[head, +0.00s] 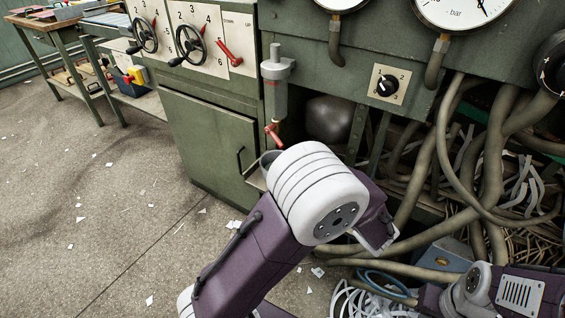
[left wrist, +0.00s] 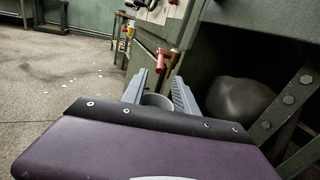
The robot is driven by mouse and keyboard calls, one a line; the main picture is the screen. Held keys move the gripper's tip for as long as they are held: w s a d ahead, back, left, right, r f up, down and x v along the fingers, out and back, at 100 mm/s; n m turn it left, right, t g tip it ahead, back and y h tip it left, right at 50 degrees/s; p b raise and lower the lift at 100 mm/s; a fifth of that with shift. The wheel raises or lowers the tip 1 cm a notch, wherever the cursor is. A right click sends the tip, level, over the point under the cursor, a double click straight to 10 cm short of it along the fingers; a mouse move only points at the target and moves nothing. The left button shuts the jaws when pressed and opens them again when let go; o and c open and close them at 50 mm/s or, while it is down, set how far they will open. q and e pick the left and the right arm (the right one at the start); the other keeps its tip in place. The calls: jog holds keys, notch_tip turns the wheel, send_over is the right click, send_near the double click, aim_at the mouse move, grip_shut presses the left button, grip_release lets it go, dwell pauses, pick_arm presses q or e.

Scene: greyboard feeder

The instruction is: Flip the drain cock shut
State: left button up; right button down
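The drain cock (head: 273,134) has a red lever under a slim grey cylinder (head: 276,85) on the green cabinet's front. In the head view the lever slants down to the right. In the left wrist view the red cock (left wrist: 164,62) shows just beyond the fingertips. My left gripper (left wrist: 160,88) is open, its two grey fingers apart below the cock, not visibly touching it. A round grey cup (left wrist: 157,101) shows between the fingers; I cannot tell whether they touch it. In the head view my white wrist joint hides the left fingers. My right gripper is outside both views.
A red lever (head: 229,53) and black handwheels (head: 190,44) sit on the panel left of the cylinder. A rotary switch (head: 387,85) is to its right. Thick hoses and cables (head: 490,150) crowd the right. The floor (head: 90,200) at left is open, with paper scraps.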

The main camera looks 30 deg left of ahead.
aim_at(280, 142)
pick_arm(q)
jog(key=b+x, duration=0.4)
jog(key=x, duration=0.4)
jog(key=shift+w+a+r, duration=0.1)
jog(key=shift+w+a, duration=0.1)
jog(key=shift+a, duration=0.25)
grip_shut()
jog(key=shift+r, duration=0.1)
